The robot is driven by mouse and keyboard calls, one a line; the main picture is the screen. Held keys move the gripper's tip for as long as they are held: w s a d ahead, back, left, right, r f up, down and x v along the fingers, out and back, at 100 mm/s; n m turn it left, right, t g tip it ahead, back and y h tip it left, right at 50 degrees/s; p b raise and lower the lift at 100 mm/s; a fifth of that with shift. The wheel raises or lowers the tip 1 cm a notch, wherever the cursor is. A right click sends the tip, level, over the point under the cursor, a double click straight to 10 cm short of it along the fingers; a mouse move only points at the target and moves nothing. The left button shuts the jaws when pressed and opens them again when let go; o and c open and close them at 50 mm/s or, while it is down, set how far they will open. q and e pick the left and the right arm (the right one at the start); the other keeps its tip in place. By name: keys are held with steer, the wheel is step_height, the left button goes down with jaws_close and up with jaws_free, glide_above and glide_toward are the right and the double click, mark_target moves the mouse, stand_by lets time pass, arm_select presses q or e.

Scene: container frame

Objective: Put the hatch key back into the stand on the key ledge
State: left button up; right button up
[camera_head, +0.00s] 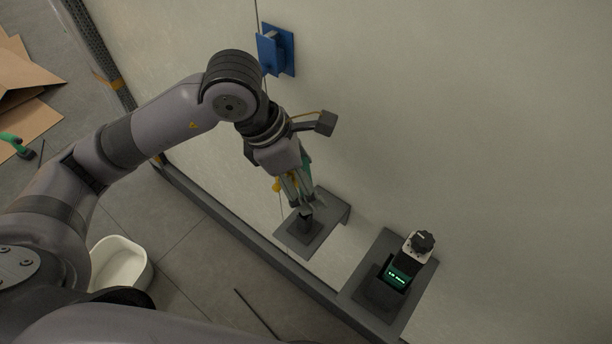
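My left gripper (305,198) points down over the left ledge (327,236), which is fixed low on the wall. Its fingers look close together around a partly hidden thing with green (307,168) and yellow (277,186) parts, which seems to be the hatch key. A dark upright stand (304,225) rises from this ledge just below the fingertips. The fingers and arm hide much of the key, and I cannot tell whether its lower end is in the stand. My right gripper is not in view.
A device (408,262) with a black knob and a green display stands on a second ledge (362,268) at right. A blue bracket (277,50) is on the wall above. A white bin (118,262), cardboard (25,82) and a green-handled tool (12,140) lie left.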

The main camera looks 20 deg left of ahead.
arm_select(q)
steer(key=shift+b, duration=0.35)
stand_by(0.7)
step_height(320, 180, down, 4)
steer(key=b, duration=0.5)
stand_by(0.6)
steer(key=shift+f, duration=0.1)
steer(key=shift+f+b, duration=1.3)
steer(key=shift+b, duration=0.2)
stand_by(1.1)
steer(key=o, duration=1.7)
steer(key=shift+o, duration=0.2)
